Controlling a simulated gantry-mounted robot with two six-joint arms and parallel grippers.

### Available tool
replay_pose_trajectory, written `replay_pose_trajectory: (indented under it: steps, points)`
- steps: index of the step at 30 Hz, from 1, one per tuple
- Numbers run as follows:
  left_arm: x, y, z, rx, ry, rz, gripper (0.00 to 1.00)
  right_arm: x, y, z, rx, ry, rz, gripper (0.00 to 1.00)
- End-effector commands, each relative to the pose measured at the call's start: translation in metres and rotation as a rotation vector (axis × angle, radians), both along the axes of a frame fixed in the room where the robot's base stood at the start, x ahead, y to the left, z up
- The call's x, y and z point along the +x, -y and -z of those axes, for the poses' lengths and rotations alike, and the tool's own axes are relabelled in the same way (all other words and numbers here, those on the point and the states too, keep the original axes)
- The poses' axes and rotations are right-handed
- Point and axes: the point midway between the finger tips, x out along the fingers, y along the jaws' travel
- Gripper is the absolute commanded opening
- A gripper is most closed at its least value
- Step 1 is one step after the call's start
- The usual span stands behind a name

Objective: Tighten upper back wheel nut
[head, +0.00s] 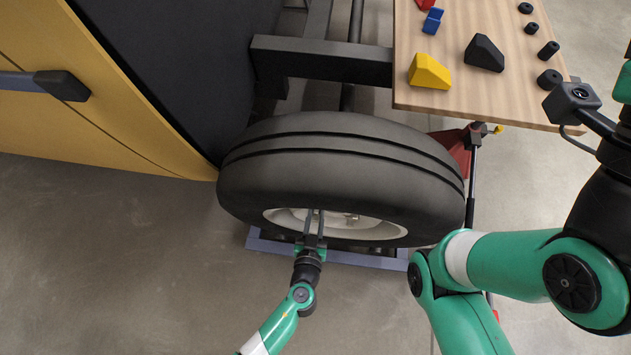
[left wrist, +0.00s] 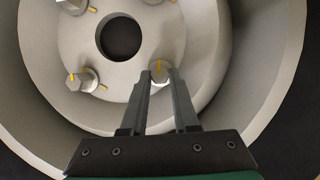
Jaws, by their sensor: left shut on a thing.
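The wheel (head: 340,165) has a black tyre and a pale rim; its hub face is mostly hidden in the head view. My left gripper (head: 314,218) reaches into the rim from the front. In the left wrist view, the two fingers of my left gripper (left wrist: 160,82) are closed around a hex wheel nut (left wrist: 160,73) with a yellow mark. Another marked nut (left wrist: 82,81) sits to the left on the pale hub (left wrist: 143,75), and more show at the top edge. I cannot tell how tight the nuts are. My right arm is at the right; its gripper is not visible.
A wooden table (head: 462,62) at the upper right holds a yellow block (head: 429,71), a black block (head: 484,53), a blue piece (head: 433,20) and several small black cylinders. A yellow body panel (head: 75,120) is at the left. Bare floor lies in front.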

Motion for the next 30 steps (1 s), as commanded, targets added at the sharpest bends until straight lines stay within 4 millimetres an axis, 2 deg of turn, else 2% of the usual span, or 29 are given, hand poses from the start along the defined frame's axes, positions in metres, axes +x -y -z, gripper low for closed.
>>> replay_pose_trajectory:
  steps: [11, 30]
  points:
    - [-0.0003, 0.002, 0.0002, 0.103, 0.014, 0.002, 0.0, 0.0001, 0.0, 0.0001, 0.0, 0.0, 0.0, 0.0]
    - [-0.001, 0.0058, 0.0019, 0.533, 0.072, 0.001, 0.0, 0.0, 0.0, 0.0, 0.0, 0.0, 0.0, 0.0]
